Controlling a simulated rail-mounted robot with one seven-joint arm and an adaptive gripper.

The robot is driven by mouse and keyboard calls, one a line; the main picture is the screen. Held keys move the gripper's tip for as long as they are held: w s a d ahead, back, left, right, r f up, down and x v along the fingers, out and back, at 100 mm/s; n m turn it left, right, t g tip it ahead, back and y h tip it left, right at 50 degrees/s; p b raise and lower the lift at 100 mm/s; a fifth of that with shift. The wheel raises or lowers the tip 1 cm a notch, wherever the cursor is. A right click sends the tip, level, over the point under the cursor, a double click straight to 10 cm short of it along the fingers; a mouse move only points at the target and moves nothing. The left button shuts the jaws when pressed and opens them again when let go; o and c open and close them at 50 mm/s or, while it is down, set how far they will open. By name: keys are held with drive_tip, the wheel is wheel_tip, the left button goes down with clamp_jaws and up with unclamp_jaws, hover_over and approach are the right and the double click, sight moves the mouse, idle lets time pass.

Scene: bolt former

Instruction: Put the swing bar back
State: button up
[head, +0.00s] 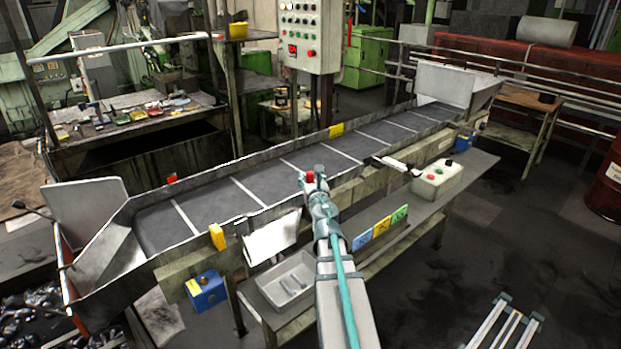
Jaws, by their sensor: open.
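A long pale bar (120,48) with a reddish end runs roughly level at the upper left, beyond the conveyor; it looks like the swing bar. Its mounting is too small to make out clearly. My gripper (313,180) is at the near side of the conveyor (215,203), around the middle of the picture, far from the bar. It is open. A small red round part (309,176) shows at the fingertips; I cannot tell whether it lies between them or behind them.
A control box (311,35) hangs beyond the conveyor. A cluttered bench (145,118) stands under the pale bar. A white button box (437,178) and a grey tray (290,281) sit on the near side. A red drum (608,185) stands far right. Floor at right is mostly clear.

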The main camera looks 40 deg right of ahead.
drive_tip(key=shift+r, duration=0.25)
drive_tip(key=shift+r, duration=4.75)
wheel_tip(320, 180, up, 8)
drive_tip(key=p, duration=0.8)
drive_tip(key=shift+p, duration=0.3)
